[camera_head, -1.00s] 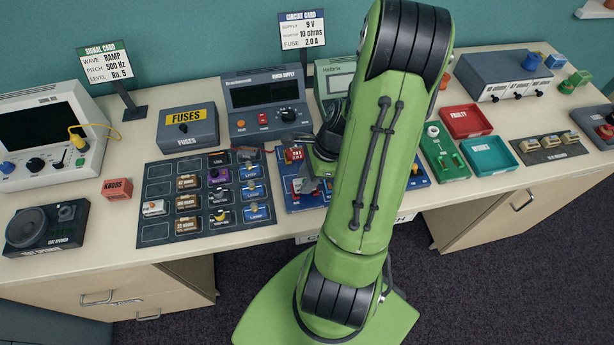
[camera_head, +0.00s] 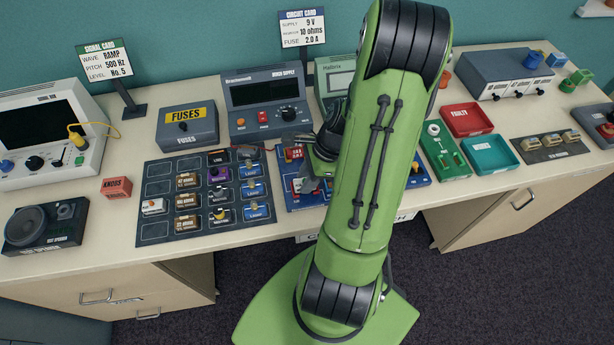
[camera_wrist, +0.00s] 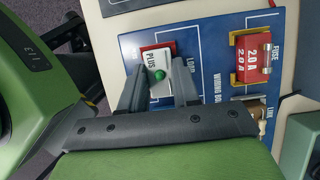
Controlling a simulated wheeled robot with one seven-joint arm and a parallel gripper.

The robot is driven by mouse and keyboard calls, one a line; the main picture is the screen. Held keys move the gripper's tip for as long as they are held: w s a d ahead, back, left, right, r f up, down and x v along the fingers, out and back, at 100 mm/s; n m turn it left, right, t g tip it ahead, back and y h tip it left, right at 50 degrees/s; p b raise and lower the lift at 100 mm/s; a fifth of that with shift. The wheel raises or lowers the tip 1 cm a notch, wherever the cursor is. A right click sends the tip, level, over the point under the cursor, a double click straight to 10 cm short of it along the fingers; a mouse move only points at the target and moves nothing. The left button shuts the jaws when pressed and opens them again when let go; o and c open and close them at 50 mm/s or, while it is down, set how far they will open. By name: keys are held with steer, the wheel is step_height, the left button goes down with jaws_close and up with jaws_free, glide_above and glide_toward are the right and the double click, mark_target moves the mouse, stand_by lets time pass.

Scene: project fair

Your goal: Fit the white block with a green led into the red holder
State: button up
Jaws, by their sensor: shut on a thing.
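The white block with the green LED (camera_wrist: 153,61) is between the fingers of my gripper (camera_wrist: 160,84) in the wrist view. My gripper is shut on it, and the green LED shows at its near end. A red holder (camera_wrist: 144,49) on the blue wiring board (camera_wrist: 213,67) shows as a thin red edge around the far side of the block. The block lies over or in this holder; how deep it sits I cannot tell. In the head view, my gripper (camera_head: 309,182) is low over the wiring board, and my arm hides much of the board.
A red 2.0 A fuse (camera_wrist: 254,60) sits in a yellow holder right of the block. A dark parts tray (camera_head: 155,190) with several modules lies left of the board. The power supply (camera_head: 264,98) and fuses box (camera_head: 188,127) stand behind.

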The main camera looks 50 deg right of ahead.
steer(key=shift+f, duration=0.35)
steer(key=o, duration=1.6)
step_height(320, 180, up, 8)
steer(key=p, duration=0.7)
steer(key=shift+r, duration=0.1)
